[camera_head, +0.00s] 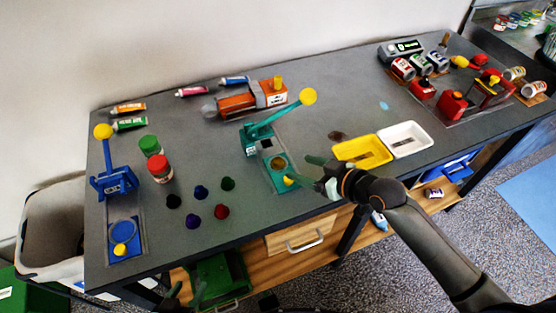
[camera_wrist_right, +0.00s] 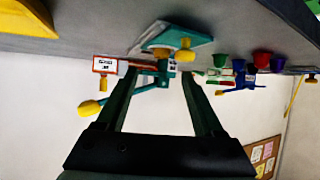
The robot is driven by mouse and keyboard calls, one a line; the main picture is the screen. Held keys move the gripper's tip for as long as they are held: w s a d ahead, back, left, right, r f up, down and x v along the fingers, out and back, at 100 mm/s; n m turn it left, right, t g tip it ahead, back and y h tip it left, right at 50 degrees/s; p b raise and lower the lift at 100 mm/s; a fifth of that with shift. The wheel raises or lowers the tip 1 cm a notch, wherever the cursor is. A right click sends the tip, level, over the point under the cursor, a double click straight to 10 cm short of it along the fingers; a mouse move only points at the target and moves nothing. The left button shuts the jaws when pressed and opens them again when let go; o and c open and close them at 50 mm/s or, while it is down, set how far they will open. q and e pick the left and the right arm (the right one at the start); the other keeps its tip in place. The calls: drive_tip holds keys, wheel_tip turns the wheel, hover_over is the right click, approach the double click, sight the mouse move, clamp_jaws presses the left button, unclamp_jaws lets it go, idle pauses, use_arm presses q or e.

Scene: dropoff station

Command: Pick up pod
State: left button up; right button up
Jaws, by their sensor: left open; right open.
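Several small pods stand loose on the grey table in the head view: blue (camera_head: 200,192), green (camera_head: 227,184), black (camera_head: 173,202), purple (camera_head: 193,221) and red (camera_head: 221,211). In the right wrist view a green pod (camera_wrist_right: 221,61) and a red pod (camera_wrist_right: 262,58) show to the right, beyond the fingers. My right gripper (camera_head: 312,172) is open and empty, right of the pods beside the teal press (camera_head: 277,172); its spread fingers (camera_wrist_right: 158,75) show in the right wrist view.
A blue press (camera_head: 115,183) stands left. Green (camera_head: 150,145) and red (camera_head: 160,169) jars stand behind the pods. A yellow tray (camera_head: 362,151) and white tray (camera_head: 405,139) lie right of my right gripper. An orange machine (camera_head: 250,100) and several tubes lie at the back.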

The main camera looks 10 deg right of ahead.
sight(275, 159)
drive_tip(key=shift+p+x, duration=0.35)
drive_tip(key=shift+x, duration=3.45)
drive_tip(key=shift+a, duration=0.15)
drive_tip(key=c, duration=1.1)
drive_tip(key=shift+r, duration=0.15)
